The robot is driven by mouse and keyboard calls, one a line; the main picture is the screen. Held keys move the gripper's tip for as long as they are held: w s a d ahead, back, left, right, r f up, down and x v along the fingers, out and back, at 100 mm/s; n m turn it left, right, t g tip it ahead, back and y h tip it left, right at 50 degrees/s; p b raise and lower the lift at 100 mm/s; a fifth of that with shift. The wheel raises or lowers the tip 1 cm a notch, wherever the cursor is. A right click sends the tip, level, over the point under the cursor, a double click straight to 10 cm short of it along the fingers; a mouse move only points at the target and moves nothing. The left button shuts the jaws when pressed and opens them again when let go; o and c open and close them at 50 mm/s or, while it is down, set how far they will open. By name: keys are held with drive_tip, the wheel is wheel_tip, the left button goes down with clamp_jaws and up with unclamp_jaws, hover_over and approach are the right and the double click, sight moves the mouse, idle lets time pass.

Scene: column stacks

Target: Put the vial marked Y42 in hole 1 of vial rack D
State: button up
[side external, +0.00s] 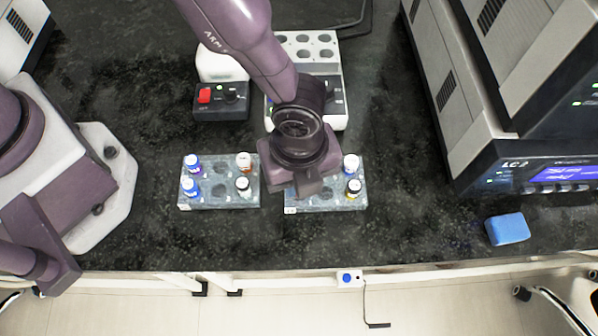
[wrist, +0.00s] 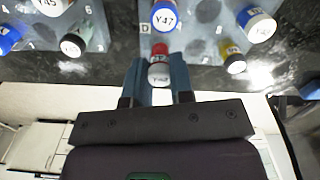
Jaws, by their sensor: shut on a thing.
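My gripper (wrist: 159,82) is shut on a vial (wrist: 158,72) with a white top and a red band. Its small label seems to begin with Y4; the last character is hard to read. Vial rack D (wrist: 202,50) is the grey right-hand rack (side external: 325,204). In the wrist view the held vial appears in front of the rack's near edge, by the D mark. In the side view my gripper (side external: 298,192) covers the rack's left part and hides the held vial. A blue vial marked Y47 (wrist: 165,16) stands in rack D near its left end.
Rack D also holds a blue vial (side external: 350,163) and a yellow-banded vial (side external: 353,188) at right. Another grey rack (side external: 218,203) with several vials stands to its left. Devices stand behind, a blue block (side external: 507,229) lies right. The counter's front edge is near.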

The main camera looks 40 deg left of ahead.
drive_tip(key=shift+f, duration=1)
idle(0.6)
drive_tip(key=o, duration=1.2)
drive_tip(key=shift+r, duration=3)
